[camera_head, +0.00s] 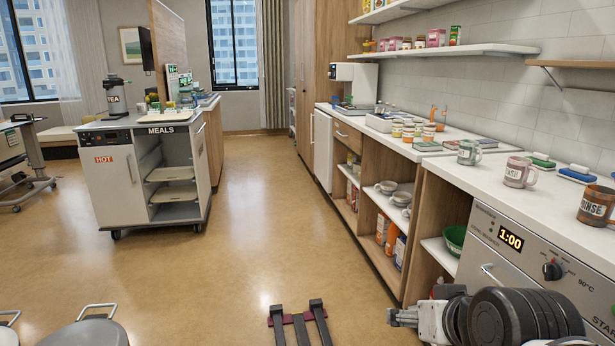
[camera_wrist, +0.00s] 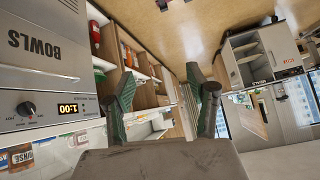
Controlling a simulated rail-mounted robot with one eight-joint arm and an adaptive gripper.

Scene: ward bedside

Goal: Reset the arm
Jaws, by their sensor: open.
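My gripper (camera_wrist: 163,92) shows in the wrist view with its two dark green-grey fingers spread wide apart. Nothing is between them; the floor and shelves show through the gap. In the head view my arm, with thick black rings, is at the bottom right, low in front of the washer (camera_head: 500,262) with the 1:00 display. My gripper end (camera_head: 403,317) points left there and is partly cut off from clear view. The wrist view is tilted, with the washer's panel (camera_wrist: 45,75) at its left.
The counter (camera_head: 455,173) on the right carries a green mug (camera_head: 469,152), a pink mug (camera_head: 518,172) and a brown RINSE mug (camera_head: 597,205). Open shelves with bowls (camera_head: 387,187) lie below. A MEALS cart (camera_head: 118,180) stands at left.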

